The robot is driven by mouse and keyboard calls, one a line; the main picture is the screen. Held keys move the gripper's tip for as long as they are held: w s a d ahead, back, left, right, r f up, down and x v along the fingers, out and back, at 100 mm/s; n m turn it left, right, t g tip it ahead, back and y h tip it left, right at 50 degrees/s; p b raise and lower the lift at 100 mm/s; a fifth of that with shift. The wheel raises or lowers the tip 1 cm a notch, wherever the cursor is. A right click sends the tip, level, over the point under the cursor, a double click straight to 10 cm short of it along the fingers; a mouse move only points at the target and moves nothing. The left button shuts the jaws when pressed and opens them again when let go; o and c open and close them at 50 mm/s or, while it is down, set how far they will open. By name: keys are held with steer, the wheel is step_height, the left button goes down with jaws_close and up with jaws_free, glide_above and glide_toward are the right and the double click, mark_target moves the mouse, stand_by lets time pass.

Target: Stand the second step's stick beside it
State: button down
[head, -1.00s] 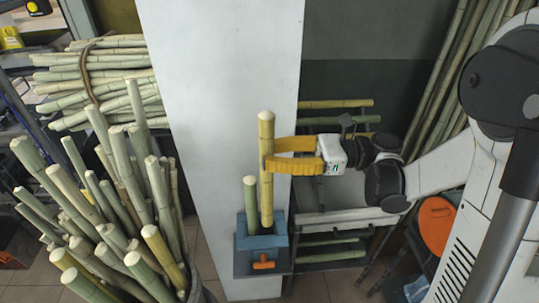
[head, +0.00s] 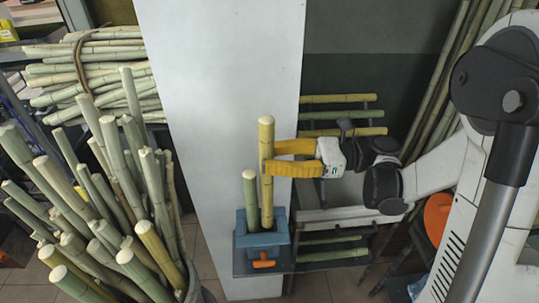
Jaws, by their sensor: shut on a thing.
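A yellow sugarcane stick (head: 266,135) stands upright, its lower end down in the blue press box (head: 252,240). My gripper (head: 268,162) comes from the right, its yellow fingers shut on this stick in its upper half. A shorter green stick (head: 249,196) stands upright in the same blue box, just left of the yellow one. The two sticks are close together; whether they touch lower down I cannot tell. Their bottom ends are hidden inside the box. An orange handle (head: 263,264) shows at the front of the box.
A bin full of upright canes (head: 100,215) fills the lower left. A tied cane bundle (head: 95,70) lies behind it. A white pillar (head: 210,90) stands behind the press. A rack with canes (head: 340,115) is behind my gripper. An orange disc (head: 437,218) is at the right.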

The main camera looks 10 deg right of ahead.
steer(key=shift+f+b, duration=4.45)
steer(key=shift+f, duration=0.65)
steer(key=c, duration=0.5)
jaws_free()
glide_toward(270, 189)
steer(key=a, duration=0.1)
steer(key=w+a+f, duration=0.1)
steer(key=a, duration=0.1)
steer(key=shift+w+f+b, duration=0.3)
steer(key=shift+w+f, duration=0.05)
